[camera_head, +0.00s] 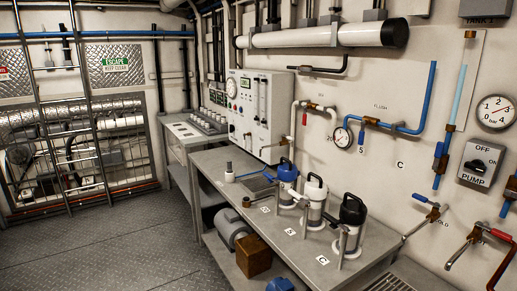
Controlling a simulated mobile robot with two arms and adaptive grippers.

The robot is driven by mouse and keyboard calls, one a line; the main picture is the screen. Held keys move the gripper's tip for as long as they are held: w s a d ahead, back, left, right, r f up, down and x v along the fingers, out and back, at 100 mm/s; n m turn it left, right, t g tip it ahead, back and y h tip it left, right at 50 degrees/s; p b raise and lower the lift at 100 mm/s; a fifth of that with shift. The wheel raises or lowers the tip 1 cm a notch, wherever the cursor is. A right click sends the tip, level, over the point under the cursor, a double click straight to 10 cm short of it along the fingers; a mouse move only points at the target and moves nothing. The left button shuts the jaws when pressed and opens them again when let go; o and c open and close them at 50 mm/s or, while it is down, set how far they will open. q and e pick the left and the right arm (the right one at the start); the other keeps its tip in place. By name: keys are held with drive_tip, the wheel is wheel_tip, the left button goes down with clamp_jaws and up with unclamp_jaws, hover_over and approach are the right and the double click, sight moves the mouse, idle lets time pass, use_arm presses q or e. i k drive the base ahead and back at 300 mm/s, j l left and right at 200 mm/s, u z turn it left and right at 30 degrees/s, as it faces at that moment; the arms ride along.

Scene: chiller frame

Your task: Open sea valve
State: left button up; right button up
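Neither of my grippers is in view. No valve carries a readable "sea" label, so I cannot tell which one is the sea valve. A valve with a blue handle (362,136) hangs on the brass fitting of a blue wall pipe, above an "S" label (361,150). A valve with a red handle (305,118) sits on the white pipe to its left. Another blue-handled valve (421,198) is lower right, by a partly hidden label. A red-handled valve (499,235) is at the right edge.
A metal bench (222,166) runs along the right wall with a blue-topped (287,172), a white-topped (315,186) and a black-topped canister (352,212). A pump switch (481,162) and gauges are on the wall. A ladder (87,90) stands left. The floor (110,240) is clear.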

sight(305, 117)
drive_tip(key=i+j+z, duration=0.15)
drive_tip(key=i, duration=0.25)
drive_tip(key=i+j+z, duration=0.1)
drive_tip(key=i, duration=0.3)
drive_tip(key=i+j+z, duration=0.15)
drive_tip(key=i, duration=0.25)
drive_tip(key=j, duration=0.05)
